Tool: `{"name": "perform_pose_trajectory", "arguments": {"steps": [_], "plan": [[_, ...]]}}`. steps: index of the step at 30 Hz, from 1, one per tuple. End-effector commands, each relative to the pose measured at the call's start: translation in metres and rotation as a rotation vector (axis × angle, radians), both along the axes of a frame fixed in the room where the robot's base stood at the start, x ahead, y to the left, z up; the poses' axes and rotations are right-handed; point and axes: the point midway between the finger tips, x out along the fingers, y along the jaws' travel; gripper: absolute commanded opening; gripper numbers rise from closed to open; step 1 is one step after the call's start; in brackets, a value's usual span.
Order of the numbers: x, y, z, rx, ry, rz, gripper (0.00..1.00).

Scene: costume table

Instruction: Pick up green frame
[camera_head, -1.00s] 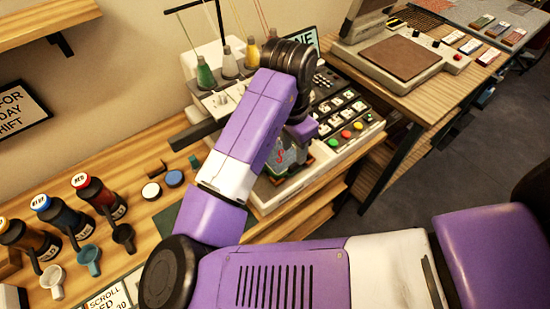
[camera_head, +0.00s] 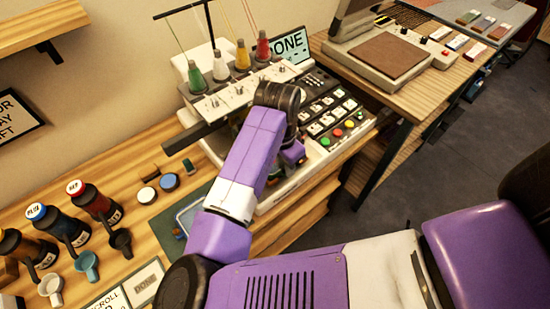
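I cannot make out a green frame for certain. A pale-blue-edged frame (camera_head: 184,212) lies on a dark green mat (camera_head: 168,228) on the wooden table, partly hidden behind my arm. My arm reaches up over the front of the white embroidery machine (camera_head: 325,142). Only a purple part near my gripper (camera_head: 292,153) shows, beside the machine's button panel. The fingers are hidden behind my wrist, so I cannot see whether they hold anything.
Several thread cones, including a green one (camera_head: 196,78), stand on the machine. Dark bottles (camera_head: 92,202) and small cups (camera_head: 87,264) stand at the left. A white puck (camera_head: 147,195) and a blue puck (camera_head: 169,182) lie near the mat. A second table (camera_head: 440,88) is at the right.

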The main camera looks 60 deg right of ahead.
Motion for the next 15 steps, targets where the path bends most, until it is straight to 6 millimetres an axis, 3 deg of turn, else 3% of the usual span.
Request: {"name": "perform_pose_trajectory", "arguments": {"steps": [1, 3, 15], "plan": [[-0.0001, 0.0000, 0.0001, 0.000, 0.000, 0.000, 0.13], [-0.0002, 0.0001, 0.0001, 0.000, 0.001, 0.000, 0.00], [-0.0003, -0.0001, 0.0019, 0.000, 0.001, 0.000, 0.00]]}}
